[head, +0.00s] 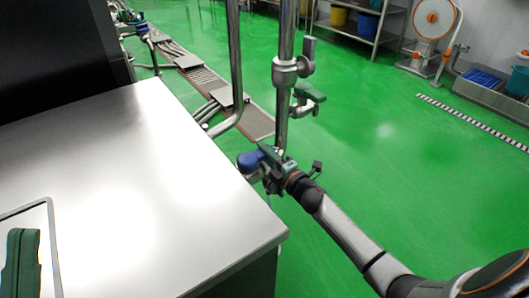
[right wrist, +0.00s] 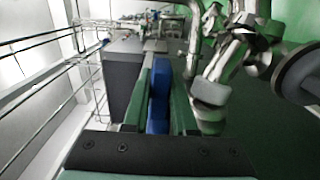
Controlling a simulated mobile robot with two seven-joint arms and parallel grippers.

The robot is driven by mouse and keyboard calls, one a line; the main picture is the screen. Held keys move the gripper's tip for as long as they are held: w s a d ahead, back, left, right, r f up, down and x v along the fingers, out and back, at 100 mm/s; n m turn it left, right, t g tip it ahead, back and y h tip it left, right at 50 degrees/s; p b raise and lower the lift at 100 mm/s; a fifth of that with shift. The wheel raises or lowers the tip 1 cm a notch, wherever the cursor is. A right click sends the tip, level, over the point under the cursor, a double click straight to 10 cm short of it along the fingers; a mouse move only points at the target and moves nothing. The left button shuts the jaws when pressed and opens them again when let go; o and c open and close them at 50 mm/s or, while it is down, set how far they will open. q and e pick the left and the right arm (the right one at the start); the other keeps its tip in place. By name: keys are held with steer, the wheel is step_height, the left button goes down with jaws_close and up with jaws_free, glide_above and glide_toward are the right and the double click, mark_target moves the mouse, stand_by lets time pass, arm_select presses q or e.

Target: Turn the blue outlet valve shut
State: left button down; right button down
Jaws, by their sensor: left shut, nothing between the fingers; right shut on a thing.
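The blue outlet valve handle (head: 249,161) is on the steel pipework just past the right edge of the steel worktop. My right gripper (head: 267,157) is shut on this handle. In the right wrist view the blue handle (right wrist: 159,95) stands lengthwise between the two green fingers (right wrist: 160,100). The valve body is mostly hidden behind the gripper, so I cannot tell how far it is turned.
The steel worktop (head: 130,170) is bare in the middle. Green floor (head: 390,180) lies open to the right. A shelf and orange-wheeled reel (head: 434,22) stand far back.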

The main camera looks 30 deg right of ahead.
steer(key=shift+s+a+m+h, duration=0.2)
steer(key=shift+m+h, duration=0.2)
steer(key=shift+h, duration=0.3)
steer(key=shift+s+m+h+b, duration=0.3)
steer(key=shift+m+h+b, duration=0.35)
steer(key=shift+h, duration=0.25)
steer(key=shift+s+d+m+h, duration=0.2)
steer(key=shift+m+h, duration=0.25)
steer(key=shift+h, duration=0.35)
steer(key=c, duration=0.7)
jaws_free()
steer(key=shift+s, duration=0.1)
steer(key=s, duration=0.4)
steer(key=s+a+p, duration=0.1)
steer(key=s, duration=0.7)
steer(key=shift+s+a, duration=0.2)
steer(key=shift+a, duration=0.1)
